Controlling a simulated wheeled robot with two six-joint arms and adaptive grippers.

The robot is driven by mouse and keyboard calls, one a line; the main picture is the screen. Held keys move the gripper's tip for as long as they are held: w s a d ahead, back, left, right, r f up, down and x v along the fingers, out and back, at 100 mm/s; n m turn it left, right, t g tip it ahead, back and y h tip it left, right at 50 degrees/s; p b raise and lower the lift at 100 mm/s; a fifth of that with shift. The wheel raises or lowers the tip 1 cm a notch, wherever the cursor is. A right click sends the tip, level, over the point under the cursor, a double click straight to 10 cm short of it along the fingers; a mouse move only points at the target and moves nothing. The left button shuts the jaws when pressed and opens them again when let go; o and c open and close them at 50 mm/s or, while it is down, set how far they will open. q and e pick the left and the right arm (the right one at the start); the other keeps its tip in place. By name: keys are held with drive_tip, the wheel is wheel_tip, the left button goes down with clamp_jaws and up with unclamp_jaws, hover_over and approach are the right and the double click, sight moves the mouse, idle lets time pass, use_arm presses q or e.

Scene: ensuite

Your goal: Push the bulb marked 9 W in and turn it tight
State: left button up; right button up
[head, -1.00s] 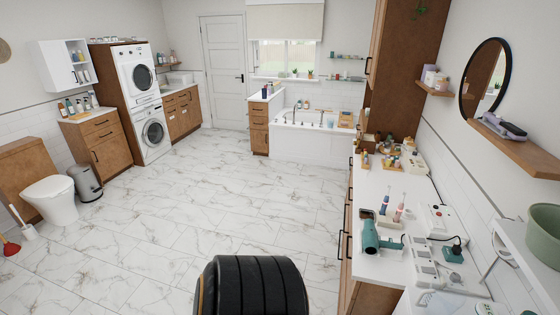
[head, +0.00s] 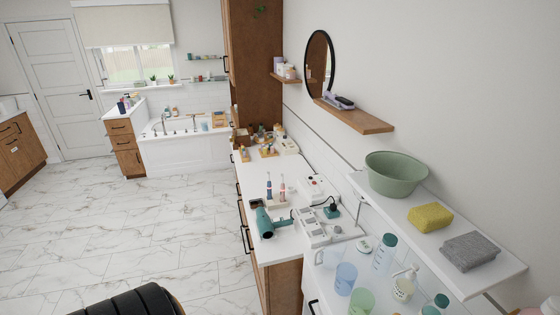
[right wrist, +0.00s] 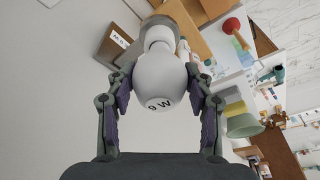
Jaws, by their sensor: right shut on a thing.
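The white bulb (right wrist: 160,75) marked 9 W is in the right wrist view, with the print on its rounded end facing the camera. My right gripper (right wrist: 160,88) is shut on it, one purple-padded finger on each side of the globe. The bulb's narrow neck points away from the camera, towards the top of the picture. A pale rounded shape lies beyond the neck. I cannot tell whether the bulb's base touches it or sits in a socket. Neither gripper shows in the head view, and my left gripper is not seen.
In the head view, a white counter (head: 262,182) carries a teal hair dryer (head: 265,222) and toothbrushes. At right, a wall shelf (head: 485,283) holds a green basin (head: 395,174), a yellow sponge (head: 430,218) and a grey cloth (head: 470,251). Bottles and cups stand below. Marble floor at left is clear.

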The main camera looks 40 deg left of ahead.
drive_tip(key=shift+m, duration=0.3)
drive_tip(key=o, duration=1.4)
drive_tip(key=shift+w+d+f, duration=0.1)
drive_tip(key=shift+c, duration=0.2)
drive_tip(key=v, duration=0.7)
drive_tip(key=shift+s+r, duration=0.2)
drive_tip(key=shift+r, duration=0.1)
drive_tip(key=shift+w, duration=0.15)
